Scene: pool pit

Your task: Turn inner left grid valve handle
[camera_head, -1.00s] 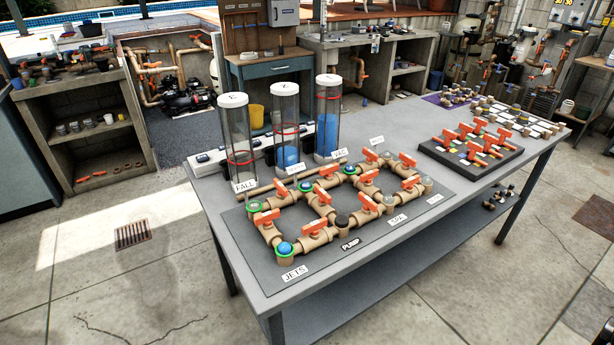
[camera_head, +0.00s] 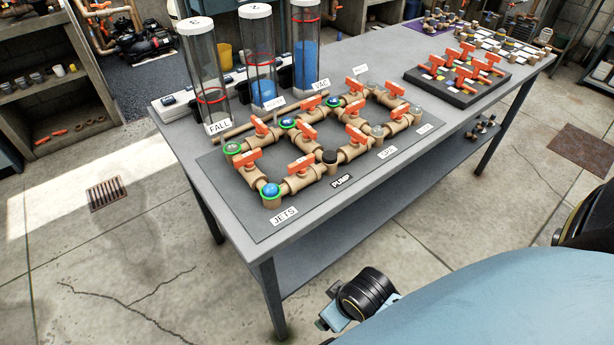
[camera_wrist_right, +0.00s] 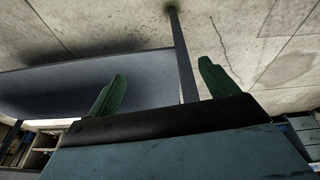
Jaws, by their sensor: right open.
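The pipe grid (camera_head: 348,153) of tan pipes with orange valve handles lies on a dark panel on the grey table. The inner left valve handle (camera_head: 307,132) appears to be the orange one on the cross pipe between a blue, green-ringed node (camera_head: 288,122) and the black-capped PUMP node (camera_head: 330,156). Its exact angle is too small to tell. My right gripper (camera_wrist_right: 162,70) shows two green fingers spread apart with nothing between them. It is low beside the table, away from the grid; a table leg shows beyond it. My left gripper is not in view.
Clear cylinders (camera_head: 258,62) stand behind the grid. A black block with orange handles (camera_head: 458,78) sits farther right on the table (camera_head: 222,208). A floor drain (camera_head: 106,194) lies left. Free concrete floor surrounds the table's near side.

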